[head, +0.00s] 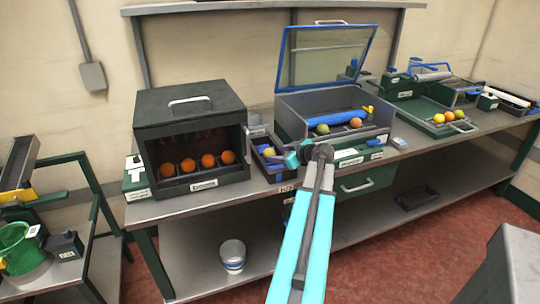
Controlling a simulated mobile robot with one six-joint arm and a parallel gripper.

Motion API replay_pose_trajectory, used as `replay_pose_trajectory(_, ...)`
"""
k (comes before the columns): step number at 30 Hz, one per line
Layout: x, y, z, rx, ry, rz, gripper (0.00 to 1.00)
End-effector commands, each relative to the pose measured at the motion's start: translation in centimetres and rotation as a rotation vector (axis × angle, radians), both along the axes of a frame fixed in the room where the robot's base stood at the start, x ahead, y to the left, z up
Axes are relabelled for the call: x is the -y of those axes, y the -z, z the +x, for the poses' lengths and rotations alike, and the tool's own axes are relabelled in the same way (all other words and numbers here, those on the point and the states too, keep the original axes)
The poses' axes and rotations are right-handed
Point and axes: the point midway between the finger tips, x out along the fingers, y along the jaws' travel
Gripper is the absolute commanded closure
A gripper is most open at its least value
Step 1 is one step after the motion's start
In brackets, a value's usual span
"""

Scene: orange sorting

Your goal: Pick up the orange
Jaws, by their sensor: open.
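Several oranges (208,161) sit in a row inside the open front of a black box (190,118) on the left of the bench. Another orange (355,123) lies beside a greenish fruit (322,129) in the grey bin with a raised clear lid. My gripper (296,153) is open, in front of the bench's middle, right of the black box. It partly hides a small blue-edged tray (260,143) holding a yellow fruit (269,152).
The bench (165,207) runs along the wall, with a lower shelf holding a white-and-blue cup (232,256) and a dark tray (417,197). A grey surface (510,265) is at bottom right.

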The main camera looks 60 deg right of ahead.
Motion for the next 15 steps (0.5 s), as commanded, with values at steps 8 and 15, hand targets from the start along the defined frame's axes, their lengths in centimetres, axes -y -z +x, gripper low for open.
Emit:
replay_pose_trajectory(8,0.9,0.8,1.9,0.0,-0.001,0.002,0.53)
replay_pose_trajectory(15,1.6,2.1,3.9,-0.001,-0.001,0.001,0.53)
